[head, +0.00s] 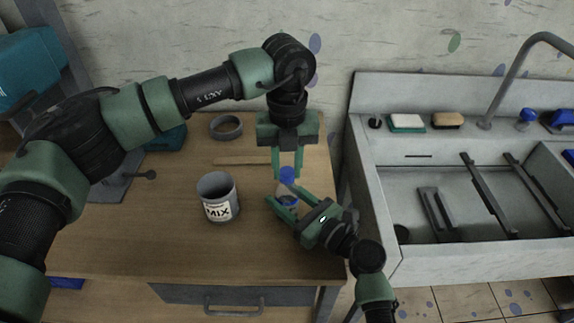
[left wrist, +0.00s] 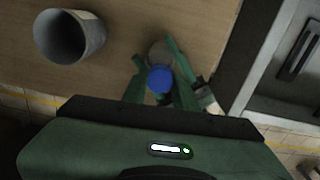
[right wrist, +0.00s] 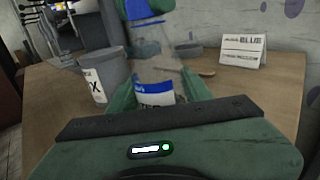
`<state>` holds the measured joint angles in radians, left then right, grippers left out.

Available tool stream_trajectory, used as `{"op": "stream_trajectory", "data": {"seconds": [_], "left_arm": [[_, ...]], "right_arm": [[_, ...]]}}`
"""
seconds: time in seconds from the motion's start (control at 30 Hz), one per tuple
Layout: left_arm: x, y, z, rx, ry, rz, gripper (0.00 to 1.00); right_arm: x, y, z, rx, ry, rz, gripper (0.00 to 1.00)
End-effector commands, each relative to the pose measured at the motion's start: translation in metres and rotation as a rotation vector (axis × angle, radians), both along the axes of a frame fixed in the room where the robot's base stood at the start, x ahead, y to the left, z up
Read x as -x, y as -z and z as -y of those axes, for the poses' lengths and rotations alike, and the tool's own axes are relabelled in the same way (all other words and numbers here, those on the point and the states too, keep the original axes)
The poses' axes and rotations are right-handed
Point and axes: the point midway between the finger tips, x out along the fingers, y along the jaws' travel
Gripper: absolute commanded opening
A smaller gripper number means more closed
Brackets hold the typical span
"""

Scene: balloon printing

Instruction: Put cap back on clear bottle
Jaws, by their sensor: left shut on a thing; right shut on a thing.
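My left gripper (head: 287,168) points down and is shut on the blue cap (head: 288,176). The cap also shows between the fingers in the left wrist view (left wrist: 160,79). My right gripper (head: 284,207) reaches in from the lower right and is shut on the clear bottle (head: 289,202). In the right wrist view the clear bottle (right wrist: 153,70) is upright, with a blue and white label low on it. Blue shows at the top of that view, above the bottle. The cap is close to the bottle top; I cannot tell whether they touch.
A grey MIX bucket (head: 217,198) stands on the wooden table (head: 150,240) left of the bottle. A grey ring (head: 226,127) and a wooden stick (head: 240,160) lie behind. A white card (right wrist: 243,50) stands on the table. A sink (head: 440,200) is to the right.

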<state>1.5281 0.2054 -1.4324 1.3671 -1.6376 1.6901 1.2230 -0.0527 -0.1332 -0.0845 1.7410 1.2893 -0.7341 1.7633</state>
Motion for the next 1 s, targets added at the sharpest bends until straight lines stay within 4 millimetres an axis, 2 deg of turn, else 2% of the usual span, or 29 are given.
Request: {"op": "stream_trajectory", "data": {"seconds": [0.1,0.8,0.93,1.0], "left_arm": [[-0.0005,-0.0002,-0.0005,-0.001,0.274,0.001,0.0],[-0.0014,0.0007,-0.0007,0.001,1.897,0.0,0.0],[-0.0014,0.0008,-0.0008,0.001,2.107,0.0,0.0],[-0.0015,0.0009,-0.0008,0.001,2.094,0.0,0.0]], "right_arm": [[0.0001,-0.0002,-0.0001,0.0,-0.001,0.0,0.0],[0.0002,-0.0001,-0.0002,0.0,-0.001,0.0,0.0],[0.0002,-0.0001,-0.0002,0.0,-0.001,0.0,0.0],[0.0002,-0.0001,-0.0002,0.0,-0.001,0.0,0.0]]}}
